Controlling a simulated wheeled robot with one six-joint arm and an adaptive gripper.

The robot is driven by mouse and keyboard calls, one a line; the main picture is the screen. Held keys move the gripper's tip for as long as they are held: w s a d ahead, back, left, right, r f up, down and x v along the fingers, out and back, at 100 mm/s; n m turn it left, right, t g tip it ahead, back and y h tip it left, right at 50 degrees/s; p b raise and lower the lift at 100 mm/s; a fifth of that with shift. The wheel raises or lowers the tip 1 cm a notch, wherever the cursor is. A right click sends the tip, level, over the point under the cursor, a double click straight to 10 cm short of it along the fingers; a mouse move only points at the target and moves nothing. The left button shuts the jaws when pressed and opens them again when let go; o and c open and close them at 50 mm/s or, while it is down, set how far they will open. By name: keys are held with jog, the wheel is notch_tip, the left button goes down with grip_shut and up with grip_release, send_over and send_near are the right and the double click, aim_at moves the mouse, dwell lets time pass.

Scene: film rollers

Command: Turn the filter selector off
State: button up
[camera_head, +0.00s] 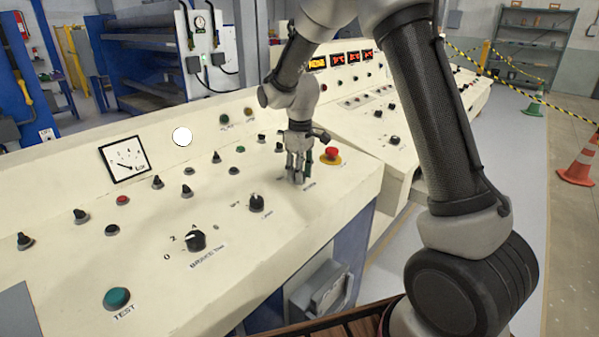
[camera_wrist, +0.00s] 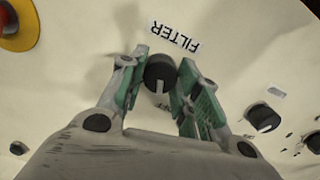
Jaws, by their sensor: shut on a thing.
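The filter selector is a round black knob (camera_wrist: 160,73) with a pale pointer line, beside a white FILTER label (camera_wrist: 173,36) on the cream panel in the wrist view. My gripper (camera_wrist: 158,84) has its two green-padded fingers on either side of the knob, shut on it. The pointer line points toward my gripper's palm, at the bottom of the wrist view. In the head view my gripper (camera_head: 297,178) reaches down to the right part of the panel, and its fingers hide the knob.
A red emergency button on a yellow base (camera_head: 331,155) stands close to the right of my gripper. Other black knobs, such as the one to the left (camera_head: 257,202) and the brake knob (camera_head: 195,240), and a green TEST button (camera_head: 117,298) stick up from the panel.

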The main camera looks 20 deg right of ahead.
jog(key=shift+n, duration=0.8)
jog(key=o, duration=1)
jog(key=r, duration=1.2)
jog(key=shift+s, duration=0.2)
